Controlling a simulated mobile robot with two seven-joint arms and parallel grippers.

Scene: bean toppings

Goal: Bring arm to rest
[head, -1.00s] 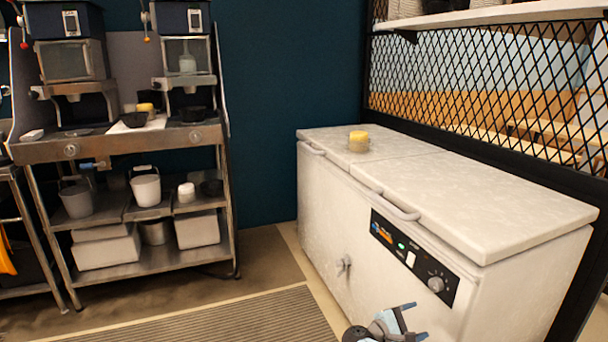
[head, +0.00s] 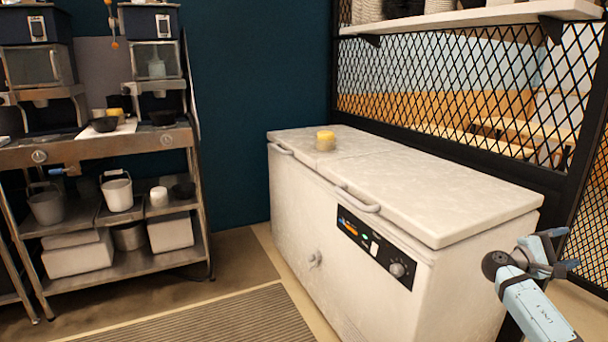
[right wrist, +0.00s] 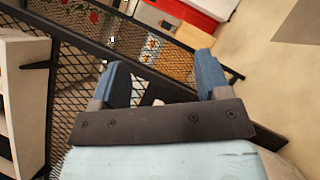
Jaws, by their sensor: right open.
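My right gripper (head: 562,250) is in the lower right of the head view, in front of the right end of the chest freezer and apart from it. In the right wrist view its two blue fingers (right wrist: 166,80) stand apart with nothing between them. It is open and empty, pointing toward the mesh partition and the floor beyond. My left gripper is not in view.
A metal rack (head: 110,150) with buckets and bowls is on the left. A black mesh partition (head: 440,80) runs behind the freezer. Floor in front is clear.

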